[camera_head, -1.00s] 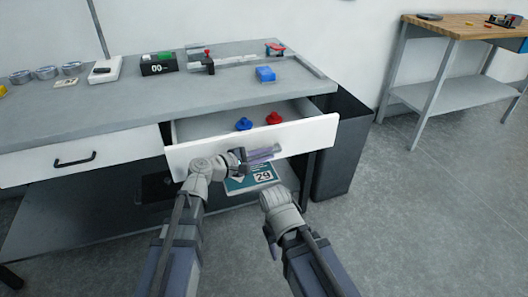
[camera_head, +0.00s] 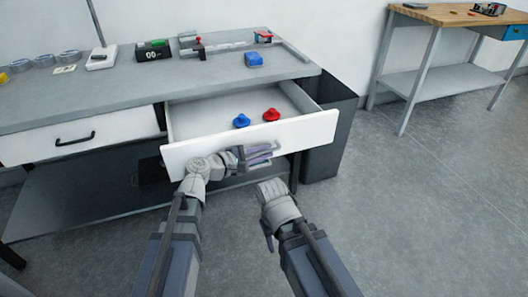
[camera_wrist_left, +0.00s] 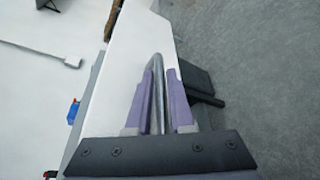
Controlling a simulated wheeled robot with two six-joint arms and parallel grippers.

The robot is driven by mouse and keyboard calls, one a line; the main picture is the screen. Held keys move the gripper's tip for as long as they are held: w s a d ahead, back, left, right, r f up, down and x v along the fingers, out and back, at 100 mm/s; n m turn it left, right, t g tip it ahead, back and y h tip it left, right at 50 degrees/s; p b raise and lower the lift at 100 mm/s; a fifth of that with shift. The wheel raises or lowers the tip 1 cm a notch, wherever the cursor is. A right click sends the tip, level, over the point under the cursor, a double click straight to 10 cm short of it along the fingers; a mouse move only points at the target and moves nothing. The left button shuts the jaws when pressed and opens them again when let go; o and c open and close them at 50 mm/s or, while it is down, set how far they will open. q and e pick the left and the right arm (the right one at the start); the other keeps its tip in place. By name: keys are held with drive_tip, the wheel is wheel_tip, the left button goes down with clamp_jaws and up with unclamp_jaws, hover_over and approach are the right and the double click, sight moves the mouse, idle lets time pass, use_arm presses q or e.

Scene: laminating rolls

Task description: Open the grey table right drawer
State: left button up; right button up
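The grey table (camera_head: 95,96) has its right drawer (camera_head: 185,151) pulled well out, with a white front and grey inside. A blue object (camera_head: 241,120) and a red object (camera_head: 271,114) lie inside it. My left gripper (camera_head: 262,152) is at the drawer front. In the left wrist view its purple fingers (camera_wrist_left: 160,98) stand either side of the grey handle bar (camera_wrist_left: 158,70), close against it. My right gripper (camera_head: 270,222) hangs low in front of the table; its fingers are mostly hidden.
The closed left drawer (camera_head: 75,142) has a black handle. A dark bin (camera_head: 328,135) stands right of the table. A wooden-topped workbench (camera_head: 455,14) is at the back right. The floor in front and right is clear.

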use_arm(q)
drive_tip(key=o, duration=0.3)
drive_tip(key=shift+o, duration=0.2)
drive_tip(key=p+v, duration=0.1)
drive_tip(key=v, duration=0.6)
drive_tip(key=shift+s+a+p, duration=0.2)
drive_tip(key=shift+a+p, duration=0.1)
drive_tip(key=shift+p, duration=0.05)
